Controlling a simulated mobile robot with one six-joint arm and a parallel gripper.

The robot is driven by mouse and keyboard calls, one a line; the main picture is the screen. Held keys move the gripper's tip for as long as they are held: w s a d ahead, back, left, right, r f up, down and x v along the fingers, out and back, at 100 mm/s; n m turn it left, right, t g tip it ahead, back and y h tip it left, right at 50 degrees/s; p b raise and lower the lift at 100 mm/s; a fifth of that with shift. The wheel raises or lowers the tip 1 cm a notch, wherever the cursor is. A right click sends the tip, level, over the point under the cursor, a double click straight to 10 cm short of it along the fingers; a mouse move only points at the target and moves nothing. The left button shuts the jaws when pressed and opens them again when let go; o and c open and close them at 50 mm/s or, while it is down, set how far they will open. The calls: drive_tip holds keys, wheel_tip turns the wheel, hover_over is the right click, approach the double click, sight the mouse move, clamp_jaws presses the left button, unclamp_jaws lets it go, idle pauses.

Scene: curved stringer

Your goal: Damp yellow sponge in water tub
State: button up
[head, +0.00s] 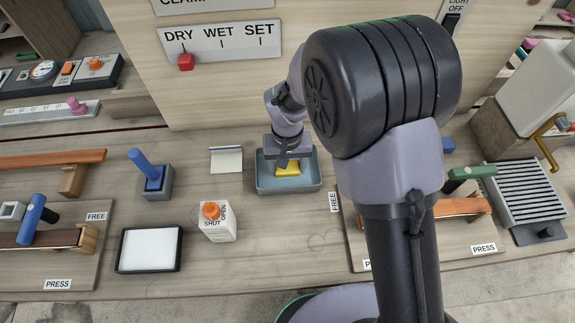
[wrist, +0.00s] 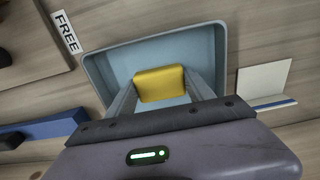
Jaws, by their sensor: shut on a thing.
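The yellow sponge (head: 289,167) is inside the blue-grey water tub (head: 262,184), held by my gripper (head: 286,163) from above. In the wrist view the sponge (wrist: 161,84) sits between the two fingers of my gripper (wrist: 162,92), which are shut on it. The tub (wrist: 97,68) surrounds the sponge on the sides that show. I cannot tell how deep the sponge sits, and no clear water surface shows. The near part of the tub is hidden by my gripper in the wrist view.
A white sheet with a blue edge (head: 226,160) lies left of the tub. A white carton with an orange knob (head: 218,222) stands front left. A blue-handled tool (head: 150,172) stands in a block at left. A sign reading DRY WET SET (head: 222,38) has its red slider at DRY.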

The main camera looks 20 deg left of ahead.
drive_tip(key=shift+r+p, duration=2.6)
drive_tip(key=shift+r, duration=0.95)
drive_tip(key=shift+f, duration=0.1)
